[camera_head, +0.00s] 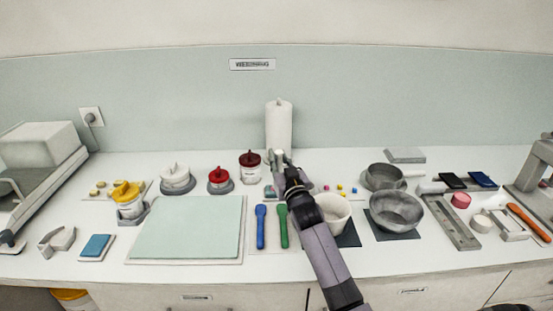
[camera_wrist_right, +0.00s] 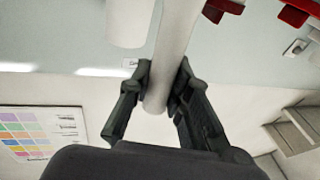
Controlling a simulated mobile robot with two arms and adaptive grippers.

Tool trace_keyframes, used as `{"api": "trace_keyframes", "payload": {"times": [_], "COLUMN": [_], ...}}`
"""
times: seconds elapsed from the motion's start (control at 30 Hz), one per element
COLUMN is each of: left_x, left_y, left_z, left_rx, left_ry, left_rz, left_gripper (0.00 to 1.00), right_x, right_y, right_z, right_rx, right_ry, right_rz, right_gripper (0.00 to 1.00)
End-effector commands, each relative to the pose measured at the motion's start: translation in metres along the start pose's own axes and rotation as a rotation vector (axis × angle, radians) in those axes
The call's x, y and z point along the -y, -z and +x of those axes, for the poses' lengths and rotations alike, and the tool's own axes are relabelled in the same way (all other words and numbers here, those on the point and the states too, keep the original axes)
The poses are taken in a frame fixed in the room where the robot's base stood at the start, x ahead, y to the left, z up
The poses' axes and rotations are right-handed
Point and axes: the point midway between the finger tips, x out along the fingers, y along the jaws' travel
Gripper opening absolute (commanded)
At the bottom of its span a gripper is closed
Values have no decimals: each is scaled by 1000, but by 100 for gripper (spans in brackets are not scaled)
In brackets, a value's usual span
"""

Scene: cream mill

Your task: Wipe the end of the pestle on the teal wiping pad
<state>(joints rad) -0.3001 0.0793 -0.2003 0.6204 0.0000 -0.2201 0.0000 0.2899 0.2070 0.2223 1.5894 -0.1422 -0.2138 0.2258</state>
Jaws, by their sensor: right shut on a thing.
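My right gripper (camera_head: 283,172) is shut on the pale pestle (camera_head: 279,157), over the back middle of the counter. In the right wrist view the pestle (camera_wrist_right: 168,62) is a smooth grey-white rod between the two dark fingers (camera_wrist_right: 163,90), running out of the top of the picture. My left gripper is not in view.
A white paper roll (camera_head: 279,124) stands behind the gripper. A white mortar (camera_head: 335,211) and a grey bowl (camera_head: 396,210) stand to the right. Blue (camera_head: 261,228) and green (camera_head: 283,228) spatulas lie near my arm. A large pale green board (camera_head: 187,226) lies left.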

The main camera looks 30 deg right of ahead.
Motion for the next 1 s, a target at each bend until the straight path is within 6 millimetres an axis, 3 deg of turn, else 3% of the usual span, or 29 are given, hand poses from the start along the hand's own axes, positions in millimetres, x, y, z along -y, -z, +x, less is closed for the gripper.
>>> {"api": "trace_keyframes", "payload": {"times": [0.47,1.0], "left_x": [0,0], "left_y": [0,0], "left_z": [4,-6], "left_rx": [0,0], "left_ry": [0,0], "left_rz": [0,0], "left_gripper": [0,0], "right_x": [22,-1], "right_y": [-1,-1], "right_z": [6,0], "right_rx": [2,2], "right_ry": [1,0], "right_rz": [2,-1], "right_gripper": [0,0]}}
